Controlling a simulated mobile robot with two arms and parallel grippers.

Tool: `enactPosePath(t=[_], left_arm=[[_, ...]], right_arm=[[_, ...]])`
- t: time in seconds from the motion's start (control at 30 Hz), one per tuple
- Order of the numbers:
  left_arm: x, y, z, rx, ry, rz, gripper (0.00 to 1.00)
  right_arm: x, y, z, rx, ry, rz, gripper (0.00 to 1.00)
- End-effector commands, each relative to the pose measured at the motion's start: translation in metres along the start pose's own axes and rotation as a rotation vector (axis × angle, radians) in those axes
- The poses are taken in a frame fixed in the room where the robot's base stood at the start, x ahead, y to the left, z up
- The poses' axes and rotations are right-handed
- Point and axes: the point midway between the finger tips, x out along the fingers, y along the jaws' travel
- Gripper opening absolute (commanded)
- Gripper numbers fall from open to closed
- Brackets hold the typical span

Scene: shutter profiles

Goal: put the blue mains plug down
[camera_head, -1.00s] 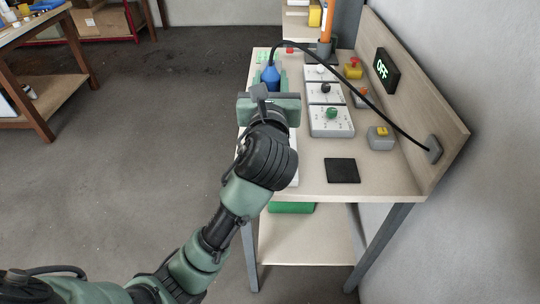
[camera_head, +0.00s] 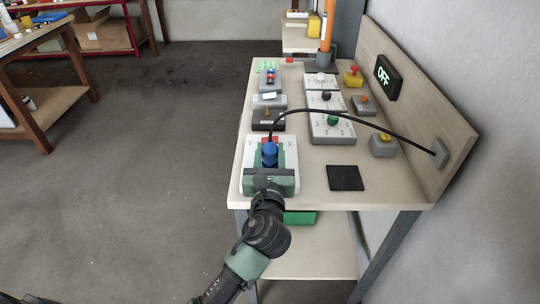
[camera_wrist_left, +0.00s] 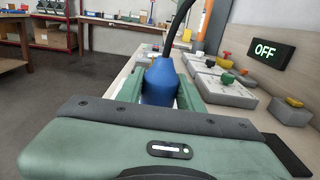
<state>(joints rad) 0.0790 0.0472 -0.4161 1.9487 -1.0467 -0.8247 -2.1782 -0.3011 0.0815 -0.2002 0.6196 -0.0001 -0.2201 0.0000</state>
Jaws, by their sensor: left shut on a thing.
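The blue mains plug (camera_head: 269,154) has a black cable that arcs up and right to a grey wall outlet box (camera_head: 440,152) on the back panel. My left gripper (camera_head: 270,164) is shut on the plug, over a white box with red marks (camera_head: 256,178) near the table's front left. In the left wrist view the plug (camera_wrist_left: 160,82) stands cable end up between the green fingers (camera_wrist_left: 160,92). Whether its lower end touches the white box is hidden by my gripper. My right gripper is not in view.
The wooden table (camera_head: 300,180) has a dark square mat (camera_head: 346,178) at front right. Several switch and knob boxes (camera_head: 332,127) stand behind. A display reading OFF (camera_head: 386,77) is on the back panel. Bare tabletop lies between the white box and the mat.

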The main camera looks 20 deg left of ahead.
Motion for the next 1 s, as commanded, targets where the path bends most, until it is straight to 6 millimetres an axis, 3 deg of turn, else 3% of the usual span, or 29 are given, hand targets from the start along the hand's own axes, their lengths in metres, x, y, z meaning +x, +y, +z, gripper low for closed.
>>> enactPosePath(t=[0.4,0.43,0.5,0.87,1.0], left_arm=[[0.0,0.0,-0.006,0.0,-0.002,0.0,0.0],[0.0,0.0,-0.007,0.0,-0.002,0.0,0.39],[0.0,0.0,-0.006,0.0,-0.002,0.0,0.58],[0.0,0.0,-0.003,-0.001,-0.002,0.0,0.58],[-0.015,-0.001,-0.005,0.0,0.0,-0.003,0.58]], right_arm=[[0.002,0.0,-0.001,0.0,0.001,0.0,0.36],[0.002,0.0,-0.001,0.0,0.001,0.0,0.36],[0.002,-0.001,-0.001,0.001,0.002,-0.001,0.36],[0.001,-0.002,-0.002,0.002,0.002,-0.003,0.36],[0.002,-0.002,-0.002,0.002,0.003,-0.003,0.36]])
